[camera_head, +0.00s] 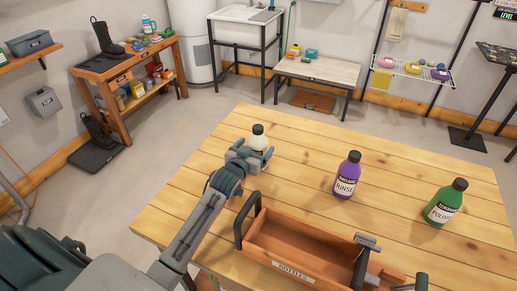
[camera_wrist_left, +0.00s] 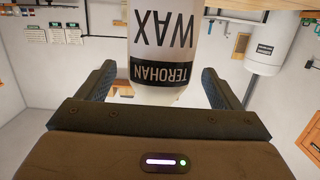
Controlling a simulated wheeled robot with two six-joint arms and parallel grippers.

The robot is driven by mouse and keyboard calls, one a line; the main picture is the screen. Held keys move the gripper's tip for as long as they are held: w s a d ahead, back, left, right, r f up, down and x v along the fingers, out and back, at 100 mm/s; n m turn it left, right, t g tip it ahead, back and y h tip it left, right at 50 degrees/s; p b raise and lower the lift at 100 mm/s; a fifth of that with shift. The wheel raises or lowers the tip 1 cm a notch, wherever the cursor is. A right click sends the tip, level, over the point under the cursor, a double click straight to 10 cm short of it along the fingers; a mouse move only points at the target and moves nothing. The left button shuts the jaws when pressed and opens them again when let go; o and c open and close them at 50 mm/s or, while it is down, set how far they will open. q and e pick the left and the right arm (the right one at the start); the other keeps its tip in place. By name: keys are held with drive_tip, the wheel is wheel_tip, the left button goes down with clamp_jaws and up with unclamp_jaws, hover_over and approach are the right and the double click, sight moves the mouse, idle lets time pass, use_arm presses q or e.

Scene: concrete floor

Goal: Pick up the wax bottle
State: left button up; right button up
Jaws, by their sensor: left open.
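The wax bottle (camera_head: 259,142) is white with a black cap and stands upright on the wooden table, toward its far left part. My left gripper (camera_head: 249,156) is at the bottle, with its fingers apart on either side. In the left wrist view, the bottle (camera_wrist_left: 163,45) appears upside down, its label reading WAX and TEROHAN, between the two open fingers (camera_wrist_left: 158,85). Clear gaps show beside it there. The head view hides the bottle's lower part behind the gripper. Grey and teal parts at the lower right may belong to my right arm; its jaws cannot be made out.
A purple RINSE bottle (camera_head: 347,176) and a green POLISH bottle (camera_head: 445,203) stand on the table (camera_head: 300,150) to the right. An open wooden caddy labelled BOTTLES (camera_head: 293,272), with dark end handles, sits at the near side. Bare tabletop lies between these things.

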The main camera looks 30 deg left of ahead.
use_arm(q)
drive_tip(key=w+p, duration=0.1)
drive_tip(key=w, duration=0.2)
drive_tip(key=shift+w+r+p, duration=0.1)
drive_tip(key=shift+p, duration=0.2)
drive_tip(key=shift+w+a+f, duration=0.1)
drive_tip(key=shift+w+f, duration=0.2)
drive_tip(key=shift+w, duration=0.35)
drive_tip(key=shift+s, duration=0.1)
drive_tip(key=c, duration=1.2)
drive_tip(key=shift+r, duration=0.1)
drive_tip(key=shift+c, duration=1)
